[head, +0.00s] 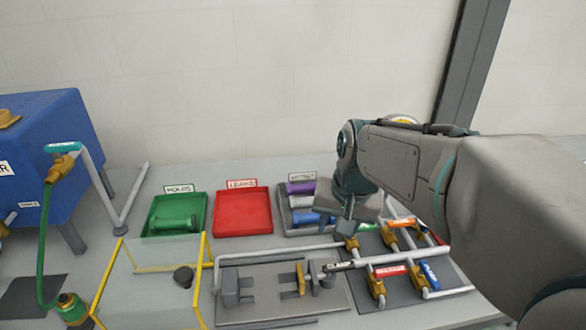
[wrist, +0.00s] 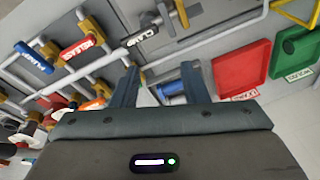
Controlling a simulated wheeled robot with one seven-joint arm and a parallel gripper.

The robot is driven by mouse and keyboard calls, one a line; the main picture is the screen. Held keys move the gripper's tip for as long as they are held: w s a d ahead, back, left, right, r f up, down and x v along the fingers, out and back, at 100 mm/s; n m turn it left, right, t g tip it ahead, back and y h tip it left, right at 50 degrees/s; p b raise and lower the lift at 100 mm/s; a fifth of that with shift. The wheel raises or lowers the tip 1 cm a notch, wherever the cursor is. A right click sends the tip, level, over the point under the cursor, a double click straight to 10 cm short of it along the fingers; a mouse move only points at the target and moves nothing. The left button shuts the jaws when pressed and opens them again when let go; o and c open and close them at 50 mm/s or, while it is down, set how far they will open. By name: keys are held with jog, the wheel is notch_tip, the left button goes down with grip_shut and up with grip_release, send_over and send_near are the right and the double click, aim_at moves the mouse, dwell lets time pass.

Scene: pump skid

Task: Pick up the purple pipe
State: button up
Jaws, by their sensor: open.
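The purple pipe (head: 300,187) lies at the back of a grey tray (head: 284,222) in the head view, left of my arm. A blue pipe (head: 304,218) lies nearer the front of that tray and also shows between my fingers in the wrist view (wrist: 172,89). I cannot make out the purple pipe in the wrist view; my gripper body covers the lower part. My gripper (head: 347,228) is at the tray's right front side. In the wrist view its two fingers (wrist: 160,78) are apart with nothing held between them.
A red tray (head: 243,213) and a green tray (head: 178,214) stand left of the grey one. A pipe rig with coloured valve handles (head: 390,271) is at the right front. A clamp fixture (head: 282,291) and a yellow-edged clear guard (head: 150,285) stand in front of the trays.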

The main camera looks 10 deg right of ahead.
jog(key=w+r+m, duration=0.1)
jog(key=w+m, duration=0.3)
jog(key=w, duration=0.6)
jog(key=m+y+p, duration=0.2)
jog(key=m+y, duration=0.2)
jog(key=m, duration=0.6)
send_over(306, 184)
jog(key=s+d, duration=0.2)
jog(key=d, duration=0.2)
jog(key=shift+g, duration=0.4)
notch_tip(306, 184, down, 10)
jog(key=shift+s+d, duration=0.1)
jog(key=shift+d, duration=0.05)
jog(key=x, duration=0.5)
jog(key=shift+f+p, duration=0.35)
jog(key=shift+f, duration=0.05)
jog(key=shift+w+p+x, duration=0.15)
jog(key=shift+p+x, duration=0.25)
jog(key=shift+x, duration=0.95)
jog(key=shift+w+p+x, duration=0.15)
jog(key=shift+p+x, duration=0.2)
jog(key=shift+x, duration=1.05)
jog(key=shift+r, duration=0.1)
jog(key=c, duration=0.7)
grip_shut()
jog(key=shift+r, duration=0.15)
